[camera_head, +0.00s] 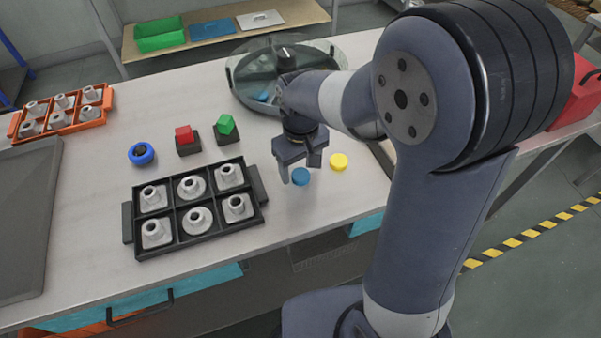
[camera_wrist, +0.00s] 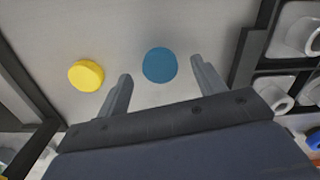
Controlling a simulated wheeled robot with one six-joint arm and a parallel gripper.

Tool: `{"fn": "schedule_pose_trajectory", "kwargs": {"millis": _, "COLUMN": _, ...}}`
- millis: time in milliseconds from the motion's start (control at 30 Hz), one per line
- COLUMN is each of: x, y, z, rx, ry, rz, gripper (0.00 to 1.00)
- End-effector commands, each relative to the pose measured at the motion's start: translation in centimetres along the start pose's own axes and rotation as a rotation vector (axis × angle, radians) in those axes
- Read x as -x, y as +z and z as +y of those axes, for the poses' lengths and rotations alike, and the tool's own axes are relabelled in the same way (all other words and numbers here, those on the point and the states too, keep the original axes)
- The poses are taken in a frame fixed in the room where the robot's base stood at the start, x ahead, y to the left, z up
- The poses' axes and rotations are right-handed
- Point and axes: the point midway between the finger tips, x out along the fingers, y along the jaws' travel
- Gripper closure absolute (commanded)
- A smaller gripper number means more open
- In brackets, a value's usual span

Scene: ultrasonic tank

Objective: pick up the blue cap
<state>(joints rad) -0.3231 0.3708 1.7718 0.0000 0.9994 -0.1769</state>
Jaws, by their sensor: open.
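The blue cap (camera_head: 301,176) is a small round disc lying flat on the light table, right of the black tray. It also shows in the wrist view (camera_wrist: 160,65), just beyond the fingertips and roughly centred between them. My gripper (camera_head: 299,172) is open and empty above the table, close to the blue cap; its fingers (camera_wrist: 160,68) are spread wider than the cap. I cannot tell the exact height above it. A yellow cap (camera_head: 339,161) lies to the right of the blue cap; in the wrist view it is outside the left finger (camera_wrist: 86,75).
A black tray (camera_head: 197,238) with several grey fittings stands left of the caps. A round glass-covered tank (camera_head: 240,72) stands at the back. The table's front edge is near.

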Motion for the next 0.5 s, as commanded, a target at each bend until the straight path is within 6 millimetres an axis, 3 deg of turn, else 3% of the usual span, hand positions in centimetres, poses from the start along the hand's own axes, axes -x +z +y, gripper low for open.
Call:
{"fn": "schedule_pose_trajectory", "kwargs": {"millis": 100, "x": -1.25, "y": 0.02, "z": -0.02, "rx": 0.0, "ry": 0.0, "rz": -0.001, "gripper": 0.35}}
{"fn": "schedule_pose_trajectory", "kwargs": {"millis": 367, "x": -1.5, "y": -0.02, "z": -0.01, "rx": 0.0, "ry": 0.0, "rz": 0.001, "gripper": 0.35}}
{"fn": "schedule_pose_trajectory", "kwargs": {"millis": 500, "x": -1.49, "y": -0.02, "z": -0.01, "rx": 0.0, "ry": 0.0, "rz": 0.001, "gripper": 0.45}}
